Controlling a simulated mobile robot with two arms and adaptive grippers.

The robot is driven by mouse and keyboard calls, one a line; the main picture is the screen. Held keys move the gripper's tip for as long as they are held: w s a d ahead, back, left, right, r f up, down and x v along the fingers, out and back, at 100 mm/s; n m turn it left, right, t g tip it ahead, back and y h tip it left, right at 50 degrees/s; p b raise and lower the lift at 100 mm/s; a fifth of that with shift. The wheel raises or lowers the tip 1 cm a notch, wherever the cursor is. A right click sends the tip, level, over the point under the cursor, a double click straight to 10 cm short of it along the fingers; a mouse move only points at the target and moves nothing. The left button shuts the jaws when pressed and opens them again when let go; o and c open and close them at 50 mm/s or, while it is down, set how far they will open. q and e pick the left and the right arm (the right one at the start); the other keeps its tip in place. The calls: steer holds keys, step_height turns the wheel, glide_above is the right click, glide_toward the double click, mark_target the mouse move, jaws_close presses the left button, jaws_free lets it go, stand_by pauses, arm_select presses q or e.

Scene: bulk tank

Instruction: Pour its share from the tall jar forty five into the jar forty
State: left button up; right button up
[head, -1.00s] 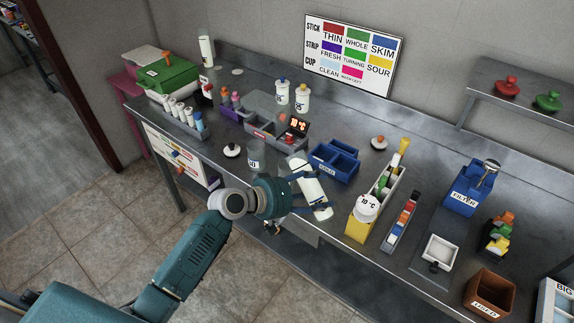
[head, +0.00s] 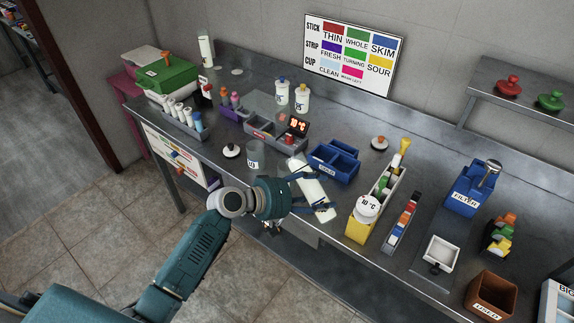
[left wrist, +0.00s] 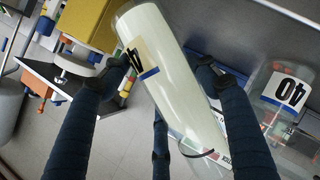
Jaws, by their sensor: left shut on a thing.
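My left gripper (head: 312,194) is shut around the middle of the tall jar (head: 308,184), a long vessel filled with whitish milk. Its tan label with a blue stripe shows a 4 in the left wrist view (left wrist: 165,75); the rest of the number is hidden. The jar is tilted, with its upper-left end nearer the jar forty. Jar forty (head: 255,158) is a clear glass jar standing upright near the bench's front edge, left of the tall jar and apart from it. Its "40" label shows in the left wrist view (left wrist: 287,88). My right gripper is in neither view.
A dark-knobbed white lid (head: 231,151) lies left of jar forty. A blue divided bin (head: 334,161) and a yellow-fronted holder (head: 357,229) stand to the right of the tall jar.

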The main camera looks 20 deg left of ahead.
arm_select(q)
steer(key=shift+s+r, duration=0.1)
steer(key=shift+r, duration=0.15)
steer(key=shift+w+d, duration=0.1)
steer(key=shift+w, duration=0.15)
steer(key=shift+s+r+n+h, duration=0.15)
steer(key=shift+s+n+h, duration=0.15)
steer(key=shift+w, duration=0.25)
steer(key=shift+s+r, duration=0.25)
steer(key=shift+s, duration=0.05)
steer(key=shift+w+d+n, duration=0.1)
steer(key=shift+w+n, duration=0.15)
steer(key=shift+n, duration=0.05)
steer(key=shift+s+r+g+h, duration=0.3)
steer(key=shift+r, duration=0.1)
steer(key=shift+w+r+n+p, duration=0.1)
steer(key=shift+w+n+p, duration=0.2)
steer(key=shift+p, duration=0.15)
